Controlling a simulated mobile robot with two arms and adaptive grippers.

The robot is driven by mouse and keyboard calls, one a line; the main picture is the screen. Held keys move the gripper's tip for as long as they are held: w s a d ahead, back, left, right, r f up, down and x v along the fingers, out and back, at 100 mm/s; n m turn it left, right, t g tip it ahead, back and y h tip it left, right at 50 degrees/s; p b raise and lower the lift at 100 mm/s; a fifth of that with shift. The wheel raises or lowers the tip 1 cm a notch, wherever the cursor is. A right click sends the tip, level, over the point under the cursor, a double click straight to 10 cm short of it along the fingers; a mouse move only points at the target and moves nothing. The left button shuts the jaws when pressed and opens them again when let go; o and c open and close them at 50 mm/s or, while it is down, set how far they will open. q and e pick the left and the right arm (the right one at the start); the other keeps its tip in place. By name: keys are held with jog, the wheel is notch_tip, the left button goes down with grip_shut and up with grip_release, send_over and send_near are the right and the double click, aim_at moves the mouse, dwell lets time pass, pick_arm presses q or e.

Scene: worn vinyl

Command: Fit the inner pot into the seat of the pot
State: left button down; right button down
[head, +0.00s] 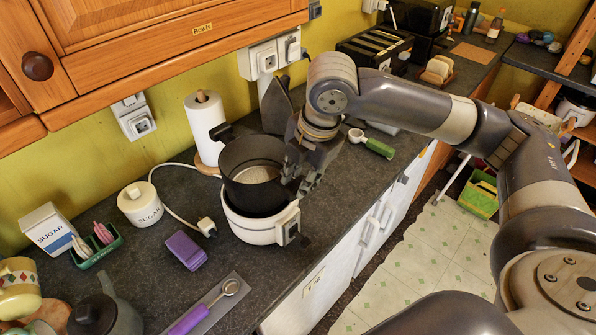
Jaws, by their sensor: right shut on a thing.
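The dark inner pot (252,192) is held upright at the white pot (250,228), its lower part hidden behind the white pot's rim. Its light inside bottom shows from above. I cannot tell whether it rests fully in the seat. My right gripper (303,178) is shut on the inner pot's right side wall, with its arm coming in from the right. The white pot stands on the dark counter, with a control panel on its right side. My left gripper is not in view.
A paper towel roll (206,130) stands close behind the pots. A green-handled scoop (372,143) is behind the gripper. The counter's front edge (330,250) is close on the right.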

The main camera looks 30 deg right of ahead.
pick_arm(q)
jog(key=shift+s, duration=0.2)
pick_arm(e)
jog(key=shift+r, duration=0.15)
jog(key=shift+s+r, duration=0.1)
jog(key=shift+s, duration=0.05)
jog(key=shift+p, duration=0.8)
jog(key=shift+f+b, duration=0.35)
jog(key=shift+f, duration=0.3)
jog(key=shift+s+d+b+x, duration=0.1)
jog(key=shift+s+b+x, duration=0.1)
jog(key=shift+x, duration=0.65)
jog(key=shift+s+d+b+x, duration=0.15)
jog(key=shift+b+x, duration=0.1)
jog(key=shift+x, duration=0.55)
jog(key=shift+s+a+b+x, duration=0.1)
jog(key=shift+s+b+x, duration=0.1)
jog(key=shift+x, duration=0.65)
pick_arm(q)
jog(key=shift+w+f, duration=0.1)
pick_arm(e)
jog(key=shift+w, duration=0.1)
jog(key=shift+p, duration=0.5)
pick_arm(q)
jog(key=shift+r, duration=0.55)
